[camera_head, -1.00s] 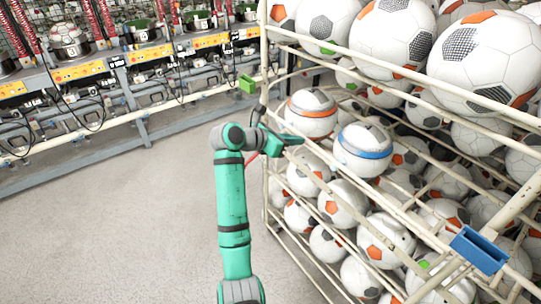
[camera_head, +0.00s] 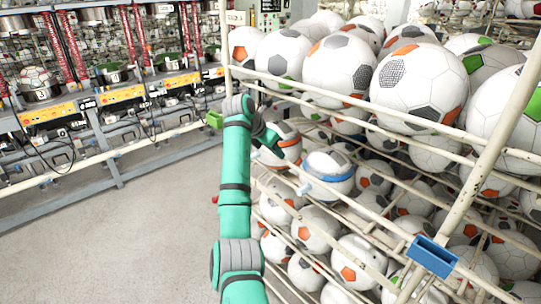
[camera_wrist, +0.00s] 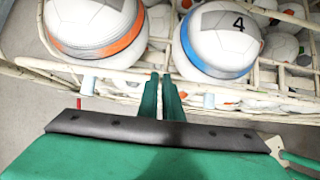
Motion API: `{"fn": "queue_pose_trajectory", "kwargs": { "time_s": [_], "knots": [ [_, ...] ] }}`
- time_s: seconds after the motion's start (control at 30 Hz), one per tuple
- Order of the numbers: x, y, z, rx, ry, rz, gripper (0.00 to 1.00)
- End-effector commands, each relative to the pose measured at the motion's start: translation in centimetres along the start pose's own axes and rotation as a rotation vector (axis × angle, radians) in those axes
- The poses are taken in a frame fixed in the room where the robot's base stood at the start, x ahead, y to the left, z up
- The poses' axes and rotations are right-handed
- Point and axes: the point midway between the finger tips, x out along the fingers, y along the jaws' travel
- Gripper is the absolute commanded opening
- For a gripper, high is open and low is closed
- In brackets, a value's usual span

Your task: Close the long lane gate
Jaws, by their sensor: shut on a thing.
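A ball with an orange band (camera_wrist: 95,28) and a ball with a blue band and the number 4 (camera_wrist: 215,38) sit side by side in the rack. They also show in the head view, the orange-banded ball (camera_head: 285,141) partly behind my arm and the blue-banded ball (camera_head: 328,172) to its right. A cream bar (camera_wrist: 115,74), seemingly the long lane gate, runs across in front of them. My gripper (camera_wrist: 161,84) is shut at this bar, between the two balls. The fingertips partly hide the bar, so the exact grip is unclear.
Pale pegs stand left (camera_wrist: 88,82) and right (camera_wrist: 209,101) of my fingers. A green box (camera_head: 214,119) and a blue box (camera_head: 432,257) are fixed on the rack. Large balls (camera_head: 340,66) fill its top. Machines line the back left. The grey floor (camera_head: 110,240) at left is clear.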

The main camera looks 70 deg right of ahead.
Motion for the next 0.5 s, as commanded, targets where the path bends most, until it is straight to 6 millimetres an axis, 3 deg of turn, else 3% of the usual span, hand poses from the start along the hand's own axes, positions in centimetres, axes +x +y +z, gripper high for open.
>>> {"fn": "queue_pose_trajectory", "kwargs": {
  "time_s": [0.03,0.5],
  "knots": [
    [1.85,-1.28,0.94,0.014,0.000,-0.018,0.00],
    [2.21,-1.47,0.98,0.014,0.006,-0.024,0.00]
  ]
}}
